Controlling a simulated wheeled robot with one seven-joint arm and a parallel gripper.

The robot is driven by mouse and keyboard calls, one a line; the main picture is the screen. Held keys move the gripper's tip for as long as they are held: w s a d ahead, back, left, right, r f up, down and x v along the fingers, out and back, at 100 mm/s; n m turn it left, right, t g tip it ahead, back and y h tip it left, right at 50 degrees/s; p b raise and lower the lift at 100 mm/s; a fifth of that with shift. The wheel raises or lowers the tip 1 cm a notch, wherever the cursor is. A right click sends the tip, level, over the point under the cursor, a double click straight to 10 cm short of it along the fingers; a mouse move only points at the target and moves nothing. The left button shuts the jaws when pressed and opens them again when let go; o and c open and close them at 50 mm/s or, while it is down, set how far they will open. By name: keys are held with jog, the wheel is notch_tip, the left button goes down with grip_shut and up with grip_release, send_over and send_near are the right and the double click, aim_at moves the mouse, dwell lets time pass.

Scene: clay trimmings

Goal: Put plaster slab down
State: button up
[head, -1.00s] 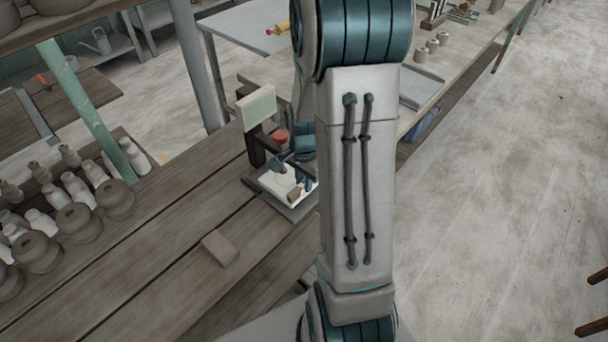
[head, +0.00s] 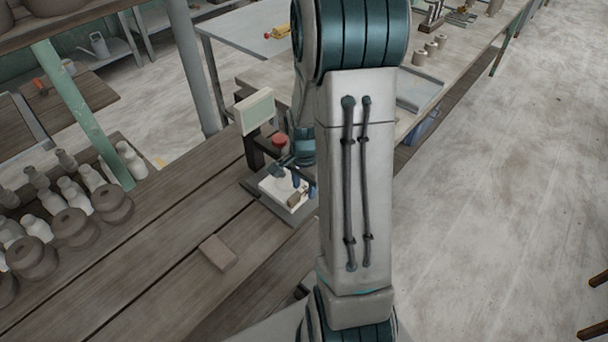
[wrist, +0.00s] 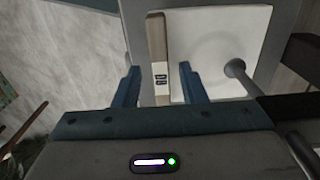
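A flat white square slab or plate (wrist: 219,45) lies on a grey platform of the bench device; it also shows in the head view (head: 272,187). A narrow tan bar (wrist: 156,38) with a pale end and a black mark lies along its left side. I cannot tell which of the two is the plaster slab. My gripper (wrist: 159,75) has its two blue fingers apart, one on each side of the bar's near end, with visible gaps. In the head view my gripper (head: 303,184) is low over the platform, partly hidden by my arm.
The device has a pale screen (head: 257,110) and a red knob (head: 280,140). A rod with a round end (wrist: 235,68) stands near the right finger. A tan block (head: 218,252) lies on the wooden bench. Bottles and round clay pieces (head: 75,228) crowd the left.

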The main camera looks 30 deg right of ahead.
notch_tip(320, 180, up, 11)
jog(key=s+a+r+n+t, duration=0.3)
jog(key=s+a+r+n, duration=0.5)
jog(key=s+a+n, duration=0.4)
jog(key=shift+s+n, duration=0.4)
jog(key=shift+n, duration=0.7)
